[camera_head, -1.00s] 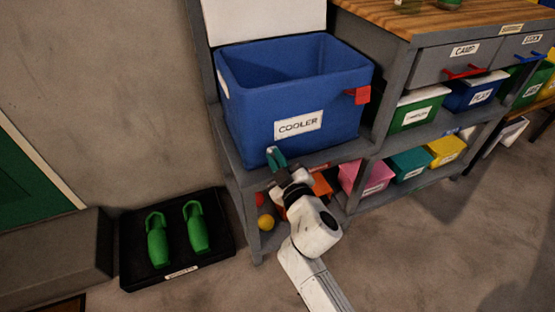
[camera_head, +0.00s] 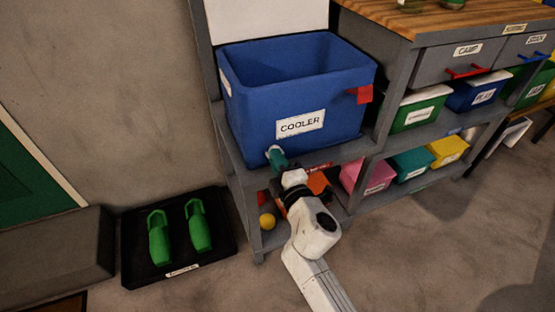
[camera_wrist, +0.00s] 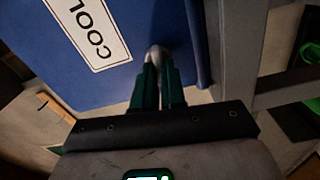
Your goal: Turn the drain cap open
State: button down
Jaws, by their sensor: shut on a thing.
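The blue cooler (camera_head: 250,112) stands open on the grey shelf, with a white COOLER label on its front. It also shows tilted in the wrist view (camera_wrist: 80,85). My gripper (camera_head: 274,153) is at the lower front of the cooler, left of the label. In the wrist view, my gripper's (camera_wrist: 157,68) two green fingers are close together on a small pale grey drain cap (camera_wrist: 155,50) against the blue wall. The fingers hide most of the cap, so I cannot tell how far it is turned. In the head view the cap is hidden behind my gripper.
Below the cooler are an orange bin (camera_head: 320,184) and a yellow ball (camera_head: 267,221). Coloured bins line the shelves to the right. Green shoes (camera_head: 159,240) sit on a black tray (camera_head: 220,254) on the floor at left. The floor at right is clear.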

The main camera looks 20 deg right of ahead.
jog(key=shift+a+f+n, duration=0.1)
jog(key=shift+n, duration=0.5)
jog(key=c, duration=1.2)
grip_release()
jog(key=shift+s, duration=0.1)
jog(key=s, duration=1)
jog(key=shift+s, duration=0.35)
